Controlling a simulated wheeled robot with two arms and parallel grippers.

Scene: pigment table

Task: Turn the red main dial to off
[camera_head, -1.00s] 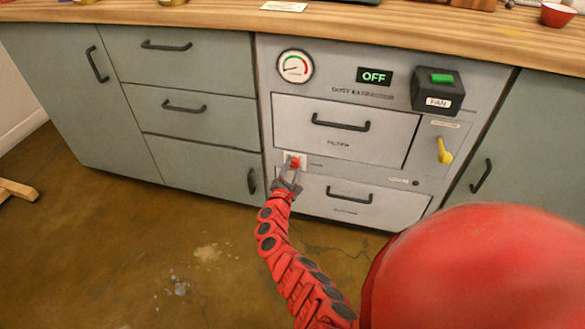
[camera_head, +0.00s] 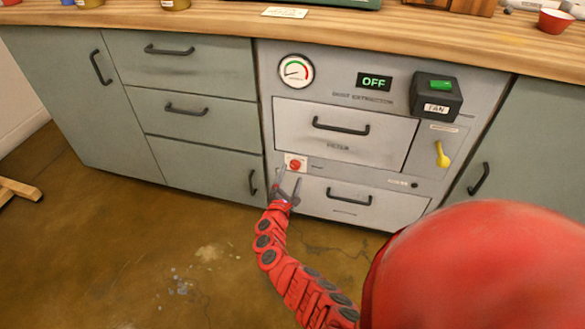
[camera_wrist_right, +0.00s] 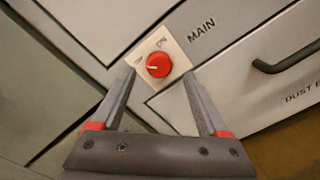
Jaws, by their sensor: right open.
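The red main dial (camera_head: 295,165) is a small round knob on a pale square plate, low left on the grey dust extractor panel. In the right wrist view the dial (camera_wrist_right: 158,65) has a white pointer mark towards the left, at the small label on that side; the label is too small to read surely. "MAIN" is printed beside the plate. My right gripper (camera_head: 289,177) is open and empty just below and in front of the dial. In the wrist view its fingers (camera_wrist_right: 159,78) stand either side of the dial, apart from it. My left gripper is out of view.
A display (camera_head: 374,82) reads OFF in green, beside a round gauge (camera_head: 296,71). A fan box (camera_head: 437,97) with a green switch and a yellow lever (camera_head: 442,155) are to the right. Drawer handles (camera_head: 341,126) stick out above and below the dial's level. The floor in front is clear.

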